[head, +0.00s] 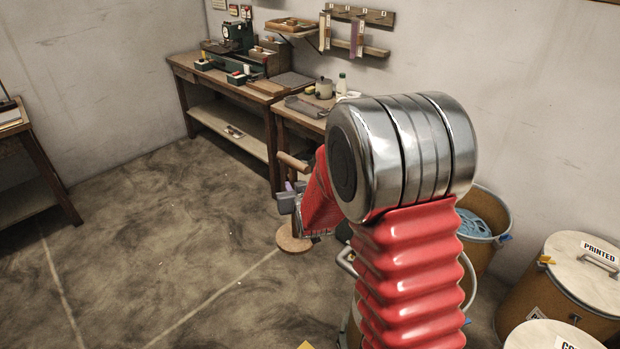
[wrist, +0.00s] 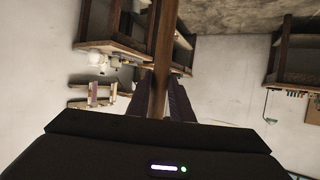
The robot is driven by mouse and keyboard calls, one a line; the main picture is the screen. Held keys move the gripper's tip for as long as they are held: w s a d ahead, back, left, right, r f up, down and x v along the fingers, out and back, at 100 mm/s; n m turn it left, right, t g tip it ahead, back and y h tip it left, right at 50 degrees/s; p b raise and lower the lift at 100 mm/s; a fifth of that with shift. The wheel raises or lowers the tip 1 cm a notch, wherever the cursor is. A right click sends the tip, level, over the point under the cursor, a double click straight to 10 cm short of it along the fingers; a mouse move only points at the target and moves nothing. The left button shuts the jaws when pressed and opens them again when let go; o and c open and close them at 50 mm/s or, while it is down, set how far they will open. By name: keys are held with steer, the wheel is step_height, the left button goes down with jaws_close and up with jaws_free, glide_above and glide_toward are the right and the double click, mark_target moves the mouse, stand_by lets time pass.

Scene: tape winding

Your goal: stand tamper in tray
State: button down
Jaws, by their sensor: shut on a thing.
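The tamper has a wooden handle (head: 292,161) showing just above my gripper in the head view. A round wooden disc (head: 293,239), seemingly its foot, shows below; the join between them is hidden. My gripper (head: 290,198) is partly covered by my red arm sleeve. In the wrist view a brown wooden shaft (wrist: 162,55) runs between the two fingers of my gripper (wrist: 165,102), which are shut on it. A grey tray (head: 306,107) lies on the right-hand bench, beyond my gripper; I cannot tell whether it is the task's tray.
The left-hand bench (head: 222,93) carries a green machine (head: 238,37) and small boxes. A pot (head: 324,88) and a bottle (head: 342,83) stand behind the grey tray. Drums (head: 567,285) crowd the right. Another table (head: 28,165) stands far left. The floor between is open.

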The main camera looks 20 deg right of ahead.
steer(key=s+a+f+n+y, duration=0.1)
steer(key=s+a+f, duration=0.2)
steer(key=a+f, duration=0.1)
steer(key=shift+s+a+f, duration=0.2)
steer(key=shift+a+f, duration=0.2)
steer(key=shift+f, duration=0.25)
